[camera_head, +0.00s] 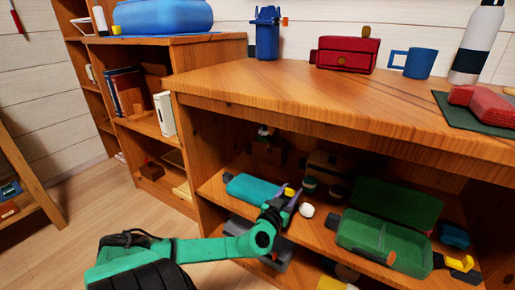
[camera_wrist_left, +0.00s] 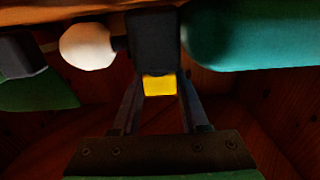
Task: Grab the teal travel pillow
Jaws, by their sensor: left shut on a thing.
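The teal travel pillow (camera_head: 250,188) is a teal roll lying on the middle shelf under the wooden top. My left gripper (camera_head: 284,203) is at the pillow's right end in the head view. In the left wrist view the pillow (camera_wrist_left: 255,35) is at the top right, beside the fingers and not between them. The left gripper (camera_wrist_left: 157,88) is shut on a dark thing with a yellow end (camera_wrist_left: 158,86), whose kind I cannot tell. Whether this thing touches the pillow is unclear. My right gripper is not in view.
A white ball (camera_head: 307,211) lies just right of the left gripper. An open green case (camera_head: 385,238) stands further right on the shelf. The wooden top (camera_head: 260,80) overhangs the shelf. Floor (camera_head: 90,210) is clear at left.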

